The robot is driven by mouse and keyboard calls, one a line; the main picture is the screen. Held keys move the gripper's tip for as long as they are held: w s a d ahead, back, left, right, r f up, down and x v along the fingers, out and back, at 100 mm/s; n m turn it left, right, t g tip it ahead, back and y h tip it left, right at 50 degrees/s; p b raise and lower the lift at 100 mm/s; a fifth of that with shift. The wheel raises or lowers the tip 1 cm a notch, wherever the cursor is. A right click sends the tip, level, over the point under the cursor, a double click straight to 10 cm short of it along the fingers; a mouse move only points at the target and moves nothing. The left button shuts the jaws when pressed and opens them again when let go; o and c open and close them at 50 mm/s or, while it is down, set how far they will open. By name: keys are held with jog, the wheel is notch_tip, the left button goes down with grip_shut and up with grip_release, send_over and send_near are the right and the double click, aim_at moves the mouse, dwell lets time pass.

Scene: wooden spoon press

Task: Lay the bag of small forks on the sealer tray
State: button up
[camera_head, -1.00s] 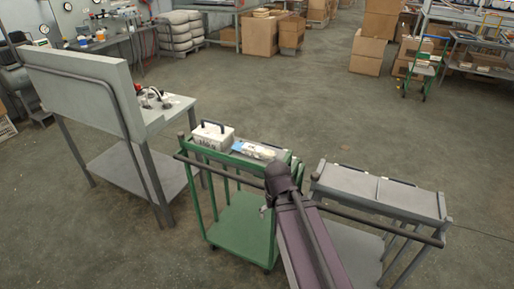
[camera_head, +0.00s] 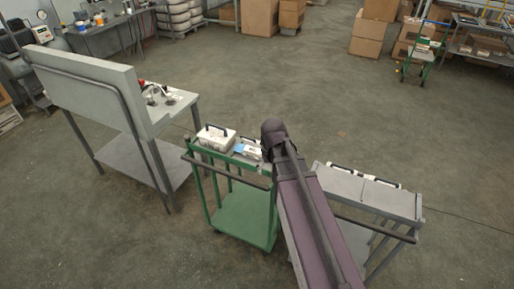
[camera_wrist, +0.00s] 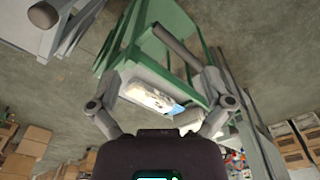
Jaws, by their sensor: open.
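A small clear-white bag (camera_head: 252,152) with a blue end (camera_head: 239,147) lies on the top of the green cart, partly hidden by my arm. It looks like the bag of forks, but its contents are too small to make out. It also shows in the wrist view (camera_wrist: 150,97), between my spread fingers. My gripper (camera_wrist: 161,85) is open and empty, apart from the bag. A white box with a dark handle (camera_head: 216,139) stands left of the bag on the same cart. I cannot tell whether it is the sealer. No sealer tray is clearly identifiable.
The green cart (camera_head: 245,217) has a dark push bar and a lower shelf. A grey cart (camera_head: 370,190) stands right of my arm. A grey workbench with a tall back panel (camera_head: 90,88) stands at left.

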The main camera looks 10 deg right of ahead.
aim_at(257, 151)
jog(key=w+r+n, duration=0.1)
jog(key=w+n, duration=0.7)
jog(key=w, duration=1.4)
jog(key=shift+a+n+g, duration=0.15)
jog(key=shift+n+g, duration=0.15)
jog(key=shift+n, duration=0.1)
notch_tip(257, 151, down, 8)
jog(key=b, duration=0.8)
jog(key=shift+s+f, duration=0.1)
jog(key=shift+f, duration=0.15)
jog(key=shift+f, duration=0.1)
jog(key=shift+a+f+b, duration=0.1)
jog(key=shift+f+b, duration=2.4)
jog(key=shift+b, duration=0.2)
jog(key=c, duration=0.9)
